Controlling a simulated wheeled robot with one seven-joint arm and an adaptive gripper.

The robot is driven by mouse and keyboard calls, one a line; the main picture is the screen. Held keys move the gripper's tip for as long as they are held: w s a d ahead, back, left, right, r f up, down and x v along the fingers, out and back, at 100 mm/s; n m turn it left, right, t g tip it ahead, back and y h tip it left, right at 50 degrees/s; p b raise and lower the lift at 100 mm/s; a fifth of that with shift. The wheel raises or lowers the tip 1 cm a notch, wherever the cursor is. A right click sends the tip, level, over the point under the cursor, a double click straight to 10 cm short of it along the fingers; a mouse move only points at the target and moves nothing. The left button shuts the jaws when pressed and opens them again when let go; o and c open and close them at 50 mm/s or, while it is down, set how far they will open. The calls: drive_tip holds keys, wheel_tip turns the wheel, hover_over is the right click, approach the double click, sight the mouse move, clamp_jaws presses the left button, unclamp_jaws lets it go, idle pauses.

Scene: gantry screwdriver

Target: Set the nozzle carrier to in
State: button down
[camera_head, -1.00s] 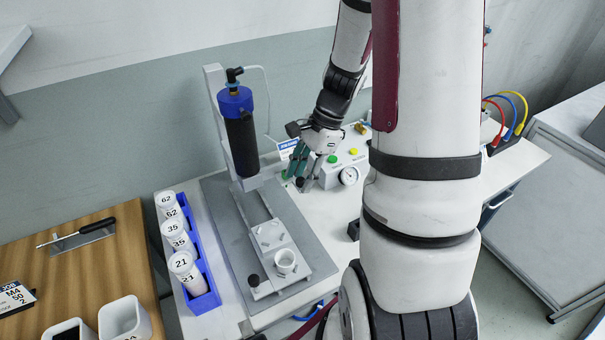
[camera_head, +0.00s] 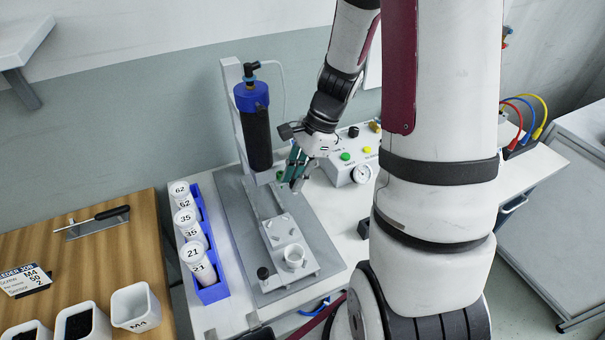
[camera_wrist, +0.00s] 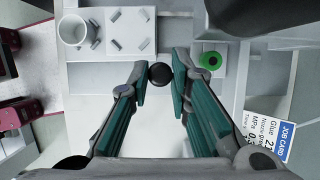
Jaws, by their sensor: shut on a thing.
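The nozzle carrier is a light grey block that bears a green ring-shaped nozzle (camera_wrist: 210,60) in the wrist view. A round black knob (camera_wrist: 160,73) sits just left of the block. My gripper (camera_wrist: 159,82) is shut on this knob, one teal fingertip on each side. In the head view my gripper (camera_head: 297,172) is low beside the right side of the dispenser, and the green nozzle (camera_head: 280,176) shows just left of the fingertips. The black cartridge with a blue cap (camera_head: 253,100) stands upright, left of my gripper. The fingers hide the knob in the head view.
A slide plate with a white cup (camera_head: 293,256) and a second black knob (camera_head: 262,273) lies in front. A control box (camera_head: 350,168) with buttons and a gauge stands close right of my gripper. A blue rack (camera_head: 213,291) of labelled bottles stands left. A job card (camera_wrist: 287,137) lies behind.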

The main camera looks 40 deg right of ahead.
drive_tip(key=c, duration=1.5)
unclamp_jaws()
drive_tip(key=shift+o, duration=0.2)
drive_tip(key=w+v, duration=0.1)
drive_tip(key=v, duration=1.1)
drive_tip(key=shift+s, duration=0.45)
